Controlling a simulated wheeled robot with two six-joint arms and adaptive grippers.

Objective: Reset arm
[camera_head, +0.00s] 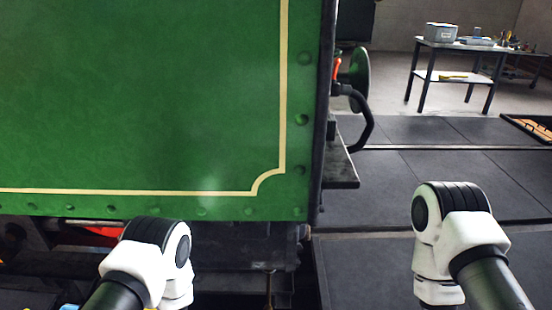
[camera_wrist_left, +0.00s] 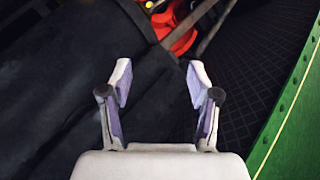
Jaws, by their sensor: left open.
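My left gripper (camera_wrist_left: 158,85) shows in the left wrist view with its two fingers spread apart and nothing between them. Dark surfaces lie beyond the fingers. In the head view my left arm (camera_head: 150,262) shows only as a white and black joint at the lower left, in front of the tram's lower edge; its gripper is out of frame. My right arm (camera_head: 455,240) shows at the lower right, over the dark floor. The right gripper is not visible.
The green riveted tram side (camera_head: 140,90) fills the left of the head view, and its edge shows at the right in the wrist view (camera_wrist_left: 295,125). A red part (camera_wrist_left: 178,30) lies beyond the fingers. A work table (camera_head: 455,45) stands at the back right. The tiled floor (camera_head: 380,200) is clear.

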